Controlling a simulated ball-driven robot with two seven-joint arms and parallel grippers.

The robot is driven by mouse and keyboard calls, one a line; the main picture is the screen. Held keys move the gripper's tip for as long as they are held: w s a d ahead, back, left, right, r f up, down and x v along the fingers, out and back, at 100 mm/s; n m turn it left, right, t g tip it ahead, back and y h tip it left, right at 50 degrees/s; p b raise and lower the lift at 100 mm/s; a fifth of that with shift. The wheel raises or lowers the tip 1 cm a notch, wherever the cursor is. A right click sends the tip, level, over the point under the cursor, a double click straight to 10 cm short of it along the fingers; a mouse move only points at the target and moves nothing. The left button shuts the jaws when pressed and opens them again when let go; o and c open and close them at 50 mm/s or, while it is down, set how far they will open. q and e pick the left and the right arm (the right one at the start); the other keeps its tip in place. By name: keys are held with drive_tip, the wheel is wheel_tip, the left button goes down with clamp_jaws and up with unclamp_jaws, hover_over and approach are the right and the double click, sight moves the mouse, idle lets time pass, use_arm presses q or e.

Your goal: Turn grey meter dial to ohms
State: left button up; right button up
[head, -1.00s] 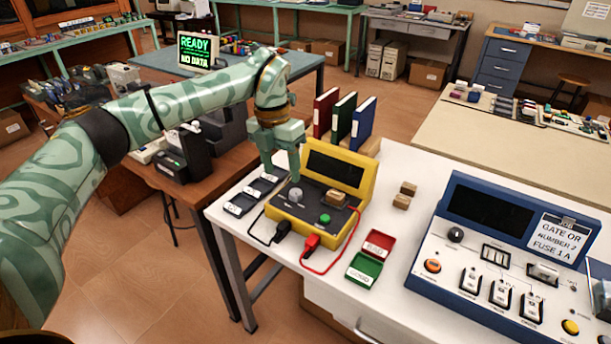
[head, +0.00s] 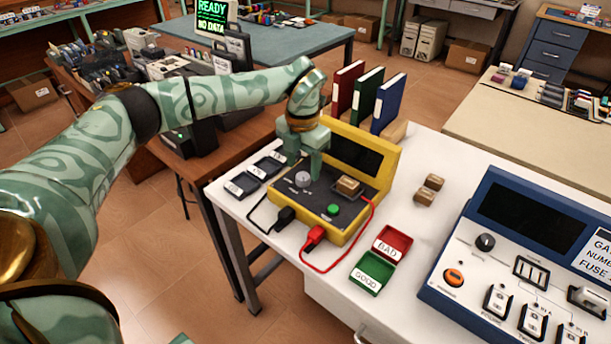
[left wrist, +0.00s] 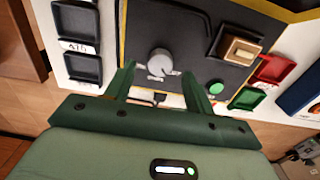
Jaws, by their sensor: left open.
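The yellow meter (head: 357,219) stands on the white table with a dark, blank screen. Its grey dial (head: 303,180) sits on the dark sloping panel, left of a green button (head: 333,209). In the left wrist view the dial (left wrist: 160,62) lies beyond and between my two green fingers. My left gripper (head: 303,164) is open and empty, just above and behind the dial in the head view; the fingers look apart from it. The lettering around the dial is too small to read. My right gripper is not in view.
A tan block (head: 347,186) sits on the meter's panel. Black and red leads plug into its front. Red (head: 392,243) and green (head: 371,272) trays lie to the right, near a blue console (head: 510,260). Binders (head: 367,100) stand behind.

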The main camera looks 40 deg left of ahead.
sight(303, 179)
use_arm(q)
drive_tip(key=shift+f+b, duration=0.35)
drive_tip(key=shift+f, duration=1.1)
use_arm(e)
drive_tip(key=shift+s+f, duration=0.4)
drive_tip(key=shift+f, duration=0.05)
